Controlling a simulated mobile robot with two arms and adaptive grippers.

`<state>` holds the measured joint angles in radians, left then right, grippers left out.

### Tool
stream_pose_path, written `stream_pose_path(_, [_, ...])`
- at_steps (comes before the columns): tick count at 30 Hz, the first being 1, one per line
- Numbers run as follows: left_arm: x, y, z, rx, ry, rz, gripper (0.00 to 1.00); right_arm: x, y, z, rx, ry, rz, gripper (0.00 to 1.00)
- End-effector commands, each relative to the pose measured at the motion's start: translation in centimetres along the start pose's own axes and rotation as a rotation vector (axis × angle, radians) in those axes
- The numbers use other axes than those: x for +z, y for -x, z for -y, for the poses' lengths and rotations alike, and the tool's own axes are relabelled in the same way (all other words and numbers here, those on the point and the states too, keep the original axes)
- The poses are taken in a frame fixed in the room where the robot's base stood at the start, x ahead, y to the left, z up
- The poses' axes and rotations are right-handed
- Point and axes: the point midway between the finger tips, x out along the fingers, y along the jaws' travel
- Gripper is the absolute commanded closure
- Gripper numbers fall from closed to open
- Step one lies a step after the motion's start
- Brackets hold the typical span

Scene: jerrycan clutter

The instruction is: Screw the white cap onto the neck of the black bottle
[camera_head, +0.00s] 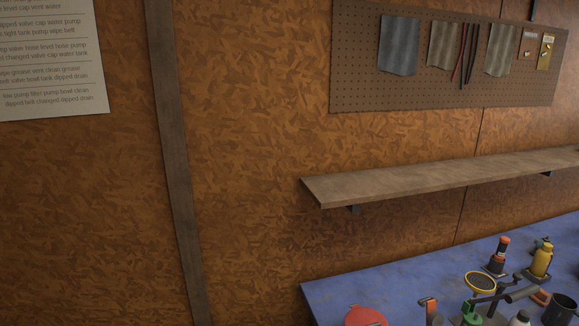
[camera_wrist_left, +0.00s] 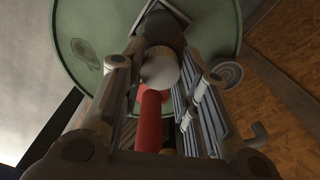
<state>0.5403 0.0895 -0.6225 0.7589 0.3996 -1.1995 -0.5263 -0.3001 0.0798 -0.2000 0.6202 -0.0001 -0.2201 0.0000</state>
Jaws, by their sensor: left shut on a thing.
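In the left wrist view my left gripper (camera_wrist_left: 160,58) is shut, with a pale, round-ended piece (camera_wrist_left: 160,70) between its fingers. This looks like the white cap, though shading makes it hard to be sure. A dark cylindrical part (camera_wrist_left: 165,28) shows just beyond it near the fingertips; I cannot tell whether the two touch. No gripper shows in the head view. My right gripper is out of view.
A wooden shelf (camera_head: 430,181) juts from the wall above. A large green round surface (camera_wrist_left: 88,55) fills the wrist view's background.

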Motion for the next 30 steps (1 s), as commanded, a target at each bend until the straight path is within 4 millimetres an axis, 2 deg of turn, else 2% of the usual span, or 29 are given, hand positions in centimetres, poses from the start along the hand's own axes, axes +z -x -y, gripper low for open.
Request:
stream_pose_path(4, [0.1,-0.1,0.1,-0.002,-0.093,0.001,0.92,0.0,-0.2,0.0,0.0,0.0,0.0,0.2])
stream_pose_path(12, [0.0,-0.1,0.0,-0.002,-0.401,0.001,0.92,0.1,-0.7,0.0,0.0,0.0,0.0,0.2])
stream_pose_path(24, [0.0,-0.1,0.0,-0.001,-0.454,0.001,0.92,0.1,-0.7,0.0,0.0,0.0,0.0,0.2])
stream_pose_path(30, [0.1,-0.2,0.0,-0.001,-0.669,0.002,0.92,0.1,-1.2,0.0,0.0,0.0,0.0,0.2])
